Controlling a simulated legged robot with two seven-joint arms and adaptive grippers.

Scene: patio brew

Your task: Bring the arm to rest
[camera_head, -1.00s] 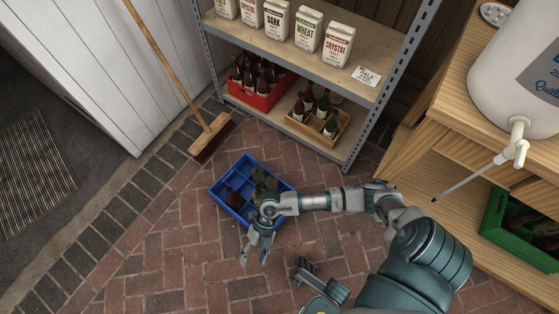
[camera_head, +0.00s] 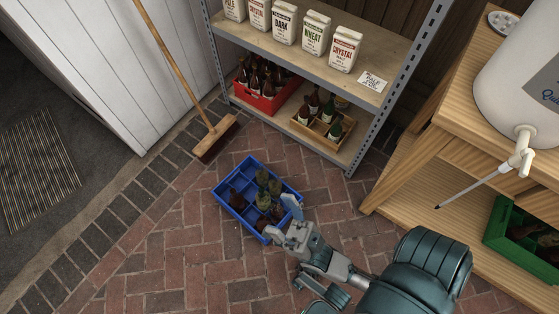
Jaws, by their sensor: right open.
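I see nothing held between the fingers. The blue crate stands on the brick floor and has several brown and green-brown bottles in its compartments. I cannot tell whether the fingers touch the crate. My left gripper cannot be made out.
A metal shelf (camera_head: 305,58) at the back holds white bags, a red crate (camera_head: 268,103) and a wooden crate (camera_head: 311,138) of bottles. A broom (camera_head: 216,140) leans left. A wooden bench (camera_head: 410,170) with a white tapped vessel (camera_head: 520,85) stands right, a green crate (camera_head: 507,236) below. Floor left of the blue crate is clear.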

